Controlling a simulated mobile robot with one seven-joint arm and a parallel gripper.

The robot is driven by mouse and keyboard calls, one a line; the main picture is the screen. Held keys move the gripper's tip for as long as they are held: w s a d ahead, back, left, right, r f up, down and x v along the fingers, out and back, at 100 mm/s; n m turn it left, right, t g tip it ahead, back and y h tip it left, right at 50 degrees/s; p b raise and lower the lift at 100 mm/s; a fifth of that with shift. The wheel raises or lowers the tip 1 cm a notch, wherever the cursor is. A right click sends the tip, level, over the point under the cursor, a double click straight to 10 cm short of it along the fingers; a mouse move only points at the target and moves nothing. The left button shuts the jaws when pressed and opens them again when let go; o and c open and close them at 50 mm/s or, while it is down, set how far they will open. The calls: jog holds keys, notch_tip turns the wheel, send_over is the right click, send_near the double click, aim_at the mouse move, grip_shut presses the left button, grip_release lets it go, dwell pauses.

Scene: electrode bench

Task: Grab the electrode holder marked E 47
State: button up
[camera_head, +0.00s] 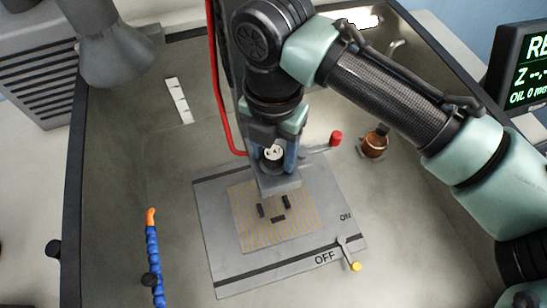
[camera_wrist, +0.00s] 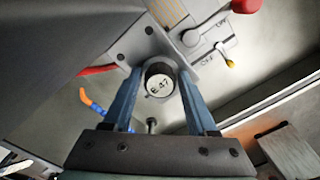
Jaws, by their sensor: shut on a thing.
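The electrode holder (camera_wrist: 160,82) is a short dark cylinder with a pale round top marked "E 47" in the wrist view. My gripper (camera_wrist: 159,92) is shut on it, with one blue finger on each side. In the head view the holder's pale top (camera_head: 272,152) shows between the fingers of my gripper (camera_head: 275,161). The holder is at the lower end of a grey vertical machine head (camera_head: 278,185), above the work plate. I cannot tell whether it is still seated there, as its lower part is hidden.
Below lies a grey plate (camera_head: 215,245) with a striped middle, small dark blocks and a yellow-tipped ON/OFF lever (camera_head: 354,266). A red-knobbed lever (camera_head: 335,139) and a brown bottle (camera_head: 374,143) stand to the right. A blue hose (camera_head: 153,255) with an orange tip stands left.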

grip_shut()
jog(key=shift+r, duration=0.15)
